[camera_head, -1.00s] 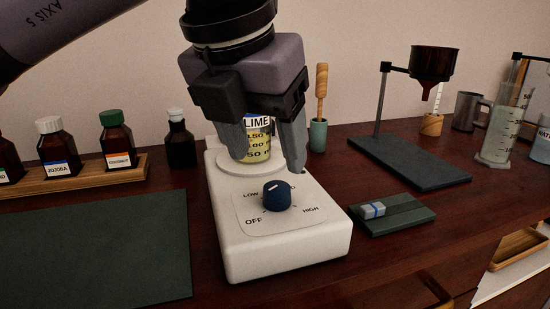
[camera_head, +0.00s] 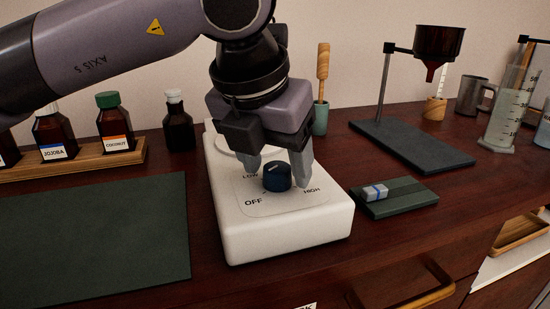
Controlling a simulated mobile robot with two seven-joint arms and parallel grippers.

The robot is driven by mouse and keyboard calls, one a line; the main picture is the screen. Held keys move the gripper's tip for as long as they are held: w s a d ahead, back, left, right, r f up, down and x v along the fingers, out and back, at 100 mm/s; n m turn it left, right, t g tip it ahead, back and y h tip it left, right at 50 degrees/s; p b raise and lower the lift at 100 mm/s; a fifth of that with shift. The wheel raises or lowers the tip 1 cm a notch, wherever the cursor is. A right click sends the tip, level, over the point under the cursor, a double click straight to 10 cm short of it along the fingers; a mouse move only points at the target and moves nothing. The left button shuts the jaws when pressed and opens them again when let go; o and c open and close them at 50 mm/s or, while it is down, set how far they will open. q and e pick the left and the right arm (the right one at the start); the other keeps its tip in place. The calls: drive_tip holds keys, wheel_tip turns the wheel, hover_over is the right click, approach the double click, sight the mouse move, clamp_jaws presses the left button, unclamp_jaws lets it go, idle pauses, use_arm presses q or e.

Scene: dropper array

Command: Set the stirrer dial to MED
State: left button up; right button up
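OFF, LOW and HIGH labels show around the dial; the MED label is hidden behind my gripper. A short pale mark shows on top of the dial, but which label it points to is hard to tell. My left gripper (camera_head: 279,179) is open over the panel, one finger on each side of the dial. A gap shows between the fingers and the dial; I cannot tell their exact height. My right gripper is not in view.
Brown bottles in a wooden rack (camera_head: 85,160) and a dark bottle (camera_head: 178,125) stand left. A green mat (camera_head: 95,240) lies front left. A small green tray (camera_head: 400,197) and a stand with a funnel (camera_head: 415,145) are right. A pestle in a mortar (camera_head: 320,115) stands behind.

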use_arm(q)
drive_tip(key=c, duration=1)
drive_tip(key=shift+o, duration=0.2)
